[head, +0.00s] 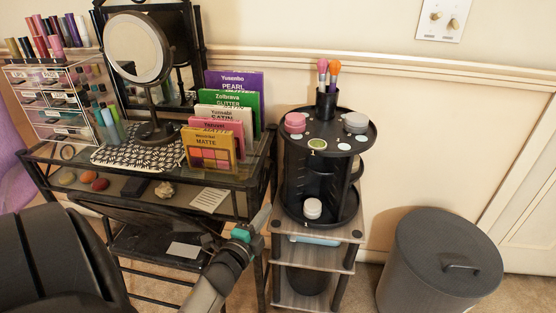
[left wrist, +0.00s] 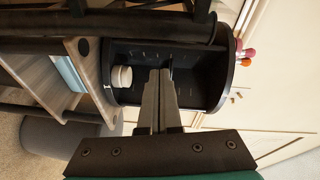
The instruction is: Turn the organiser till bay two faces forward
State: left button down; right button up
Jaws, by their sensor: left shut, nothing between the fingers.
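The organiser (head: 359,191) is a black round carousel on a small shelf stand. Its top tray holds a pink jar, a grey jar, a green disc and a brush cup, and a cream jar (head: 312,208) sits in its lower bay. Small white marks show on its top and base, too small to read surely. In the left wrist view the organiser (left wrist: 205,80) lies sideways, with the cream jar (left wrist: 122,77) inside. My left gripper (head: 266,209) is shut and empty, just left of the organiser's lower part. Its fingertips (left wrist: 160,73) overlap the bay opening; contact is unclear.
The wooden shelf stand (head: 345,232) carries the organiser. A glass-topped desk (head: 235,178) with palettes, mirror and drawers stands left. A grey lidded bin (head: 440,270) stands at right. A black chair (head: 50,260) fills the lower left. The wall is close behind.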

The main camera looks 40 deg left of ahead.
pick_arm(q)
jog(key=w+d+n+g+y, duration=0.1)
jog(key=w+d+n, duration=0.2)
jog(key=w+n, duration=0.15)
jog(key=n+g+y+b, duration=0.1)
jog(key=n+g+y, duration=0.4)
jog(key=n, duration=1.3)
send_near(286, 148)
jog(key=w+a+f+y+b, duration=0.1)
jog(key=w, duration=0.1)
jog(key=w+a+f+t+y+b, duration=0.1)
jog(key=a, duration=0.1)
jog(key=shift+w+a+f+t, duration=0.25)
jog(key=shift+w+a+t, duration=0.05)
jog(key=shift+w, duration=0.1)
jog(key=shift+w+a+b, duration=0.3)
jog(key=shift+w+a, duration=0.1)
jog(key=shift+a, duration=0.05)
pick_arm(e)
notch_tip(286, 148, up, 7)
jog(key=w+t, duration=0.1)
jog(key=w, duration=0.1)
jog(key=shift+w+a, duration=0.2)
jog(key=shift+w, duration=0.15)
pick_arm(q)
jog(key=shift+a+t, duration=0.2)
jog(key=shift+t, duration=0.1)
